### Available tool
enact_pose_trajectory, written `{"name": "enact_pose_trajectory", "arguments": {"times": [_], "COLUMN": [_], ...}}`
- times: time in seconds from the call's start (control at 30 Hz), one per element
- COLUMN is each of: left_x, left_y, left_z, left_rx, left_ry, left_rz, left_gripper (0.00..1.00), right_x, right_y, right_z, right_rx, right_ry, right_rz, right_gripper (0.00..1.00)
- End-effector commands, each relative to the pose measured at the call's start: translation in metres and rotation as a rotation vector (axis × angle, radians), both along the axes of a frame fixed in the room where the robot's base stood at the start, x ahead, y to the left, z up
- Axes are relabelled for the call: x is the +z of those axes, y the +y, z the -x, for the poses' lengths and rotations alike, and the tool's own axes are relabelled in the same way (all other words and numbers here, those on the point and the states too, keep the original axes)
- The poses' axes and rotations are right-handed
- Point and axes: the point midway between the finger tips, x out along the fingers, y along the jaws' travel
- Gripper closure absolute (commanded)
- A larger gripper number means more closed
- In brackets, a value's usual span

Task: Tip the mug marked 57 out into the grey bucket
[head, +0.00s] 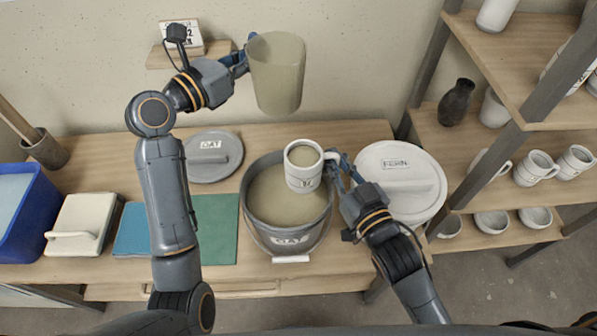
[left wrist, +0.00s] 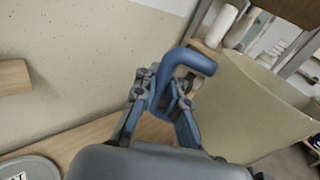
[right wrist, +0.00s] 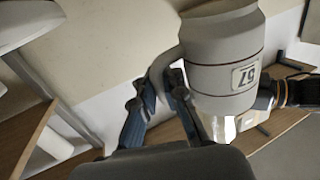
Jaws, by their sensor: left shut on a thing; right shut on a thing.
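The white mug marked 57 (head: 304,168) is above the grey bucket (head: 290,237), labelled OAT, whose inside shows a beige glaze surface. The mug looks about upright in the head view, with beige inside near its rim. My right gripper (head: 340,174) is shut on the mug's handle at its right side. The 57 label shows on the mug in the right wrist view (right wrist: 228,92). My left gripper (head: 240,64) is shut on the blue handle of a translucent olive jug (head: 277,75), held up near the wall. The jug's handle shows in the left wrist view (left wrist: 180,68).
A white FERN-labelled lidded bucket (head: 398,185) stands close right of the grey one. A grey OAT lid (head: 213,160) and a green mat (head: 215,225) lie to the left. A blue bin (head: 25,215) is far left. Shelves (head: 480,150) with mugs and bowls stand right.

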Motion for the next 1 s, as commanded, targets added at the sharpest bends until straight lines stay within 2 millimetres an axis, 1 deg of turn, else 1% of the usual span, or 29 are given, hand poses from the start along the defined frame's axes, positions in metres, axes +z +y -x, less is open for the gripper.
{"name": "enact_pose_trajectory", "arguments": {"times": [0.17,0.27,0.37,0.5,0.7,0.9,1.0], "left_x": [0.006,0.017,0.034,0.065,0.106,0.134,0.142], "left_y": [0.000,0.000,0.000,0.000,0.000,0.000,0.000], "left_z": [0.000,0.000,0.000,0.000,0.000,0.000,0.000], "left_rx": [0.000,0.000,0.000,0.000,0.000,0.000,0.000], "left_ry": [-0.002,-0.003,-0.003,-0.003,-0.002,-0.002,-0.002], "left_rz": [0.002,0.003,0.003,0.003,0.002,0.002,0.002], "left_gripper": [1.00,1.00,1.00,1.00,1.00,1.00,1.00], "right_x": [0.006,0.012,0.023,0.040,0.060,0.073,0.076], "right_y": [0.000,0.000,-0.001,-0.003,-0.008,-0.013,-0.015], "right_z": [-0.001,-0.003,-0.006,-0.012,-0.021,-0.027,-0.029], "right_rx": [0.001,0.002,0.004,0.006,0.007,0.004,0.002], "right_ry": [-0.006,-0.004,-0.004,-0.004,-0.003,-0.005,-0.004], "right_rz": [-0.004,-0.003,-0.003,-0.001,-0.002,-0.005,-0.006], "right_gripper": [1.00,1.00,1.00,1.00,1.00,1.00,1.00]}}
